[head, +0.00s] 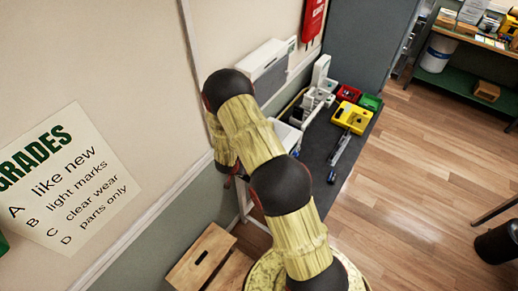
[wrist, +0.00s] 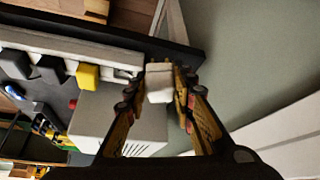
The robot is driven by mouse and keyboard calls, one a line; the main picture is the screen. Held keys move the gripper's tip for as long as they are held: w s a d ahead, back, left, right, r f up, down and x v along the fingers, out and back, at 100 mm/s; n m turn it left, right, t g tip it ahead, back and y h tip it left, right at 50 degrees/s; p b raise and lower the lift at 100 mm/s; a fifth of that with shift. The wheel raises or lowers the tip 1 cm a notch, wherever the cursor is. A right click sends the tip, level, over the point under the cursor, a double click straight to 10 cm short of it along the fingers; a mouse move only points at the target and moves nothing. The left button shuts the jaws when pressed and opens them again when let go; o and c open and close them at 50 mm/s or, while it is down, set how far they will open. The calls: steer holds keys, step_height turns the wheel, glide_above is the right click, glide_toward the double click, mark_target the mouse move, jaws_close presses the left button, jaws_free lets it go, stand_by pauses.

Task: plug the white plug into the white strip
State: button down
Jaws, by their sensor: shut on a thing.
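In the wrist view my gripper (wrist: 160,84) is shut on the white plug (wrist: 159,83), a small white block between the two fingertips. The white strip (wrist: 110,60) is a pale bar left of the fingertips, with black plugs (wrist: 47,70) and a yellow plug (wrist: 88,77) along it. The held plug is close to the strip's right end; I cannot tell whether they touch. In the head view my arm hides the plug and the strip.
A white vented box (wrist: 112,125) sits just below the strip in the wrist view. In the head view, the dark bench (head: 347,165) carries a yellow device (head: 351,117), a red bin (head: 348,93) and a green bin (head: 370,102).

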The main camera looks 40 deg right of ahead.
steer(key=s+d+r+m+h, duration=0.1)
steer(key=d+r+m+h, duration=0.3)
steer(key=d, duration=0.6)
steer(key=shift+g, duration=0.4)
step_height(320, 180, down, 8)
steer(key=b, duration=0.6)
steer(key=shift+s+d+r, duration=0.1)
steer(key=shift+s+r, duration=0.05)
steer(key=shift+r, duration=0.1)
steer(key=shift+s+f+b, duration=0.15)
steer(key=shift+f+b, duration=0.45)
steer(key=shift+f, duration=0.25)
stand_by(0.9)
steer(key=c, duration=1.4)
jaws_free()
steer(key=shift+f+y, duration=0.15)
steer(key=shift+y, duration=0.15)
